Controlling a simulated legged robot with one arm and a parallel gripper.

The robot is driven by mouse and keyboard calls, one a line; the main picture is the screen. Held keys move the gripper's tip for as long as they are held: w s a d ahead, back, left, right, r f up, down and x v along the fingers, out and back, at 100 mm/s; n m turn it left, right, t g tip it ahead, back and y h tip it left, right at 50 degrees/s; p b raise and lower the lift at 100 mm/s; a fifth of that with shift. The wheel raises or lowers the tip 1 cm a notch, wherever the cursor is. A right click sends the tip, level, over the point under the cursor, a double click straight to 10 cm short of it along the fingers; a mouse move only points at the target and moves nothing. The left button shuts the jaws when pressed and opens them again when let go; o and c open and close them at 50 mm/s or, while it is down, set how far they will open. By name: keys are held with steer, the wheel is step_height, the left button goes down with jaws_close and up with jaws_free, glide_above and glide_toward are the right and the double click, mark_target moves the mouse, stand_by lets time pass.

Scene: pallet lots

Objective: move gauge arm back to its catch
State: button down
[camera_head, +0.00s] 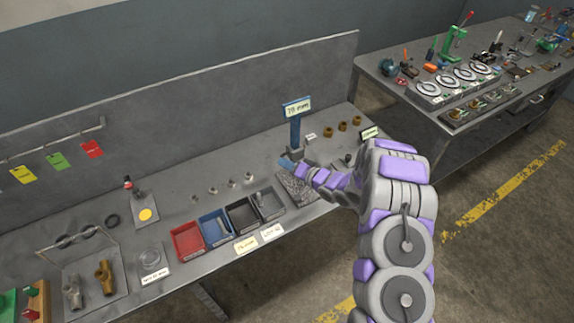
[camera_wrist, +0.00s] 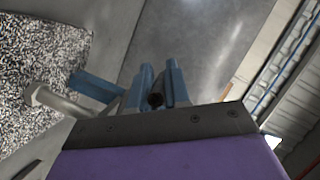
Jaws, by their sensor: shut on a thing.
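The gauge stand shows as a blue upright post (camera_head: 296,132) with a "78 mm" sign at its top, at the back of the bench. A speckled plate (camera_head: 297,188) lies in front of it and also shows in the wrist view (camera_wrist: 38,75). My gripper (camera_head: 287,163) reaches in from the right, close to the post and above the plate. In the wrist view, its blue fingers (camera_wrist: 158,88) are shut on a small dark round piece (camera_wrist: 155,100), probably part of the gauge arm. A blue bar (camera_wrist: 97,85) and a grey cylinder (camera_wrist: 55,103) sit left of the fingers. The catch cannot be made out.
Red (camera_head: 188,240), blue (camera_head: 215,227) and dark bins (camera_head: 242,214) stand left of the plate. Several small metal parts lie behind them. Brass rings (camera_head: 342,126) stand right of the post. A second bench (camera_head: 420,110) with tools is at the right.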

step_height(320, 180, up, 10)
steer(key=p, duration=0.6)
steer(key=shift+p, duration=0.35)
steer(key=shift+w, duration=0.15)
steer(key=c, duration=1.4)
jaws_free()
steer(key=shift+o, duration=1.2)
steer(key=shift+f, duration=0.1)
steer(key=shift+d, duration=0.1)
steer(key=v, duration=1.7)
steer(key=shift+d+f, duration=0.2)
steer(key=shift+f, duration=0.05)
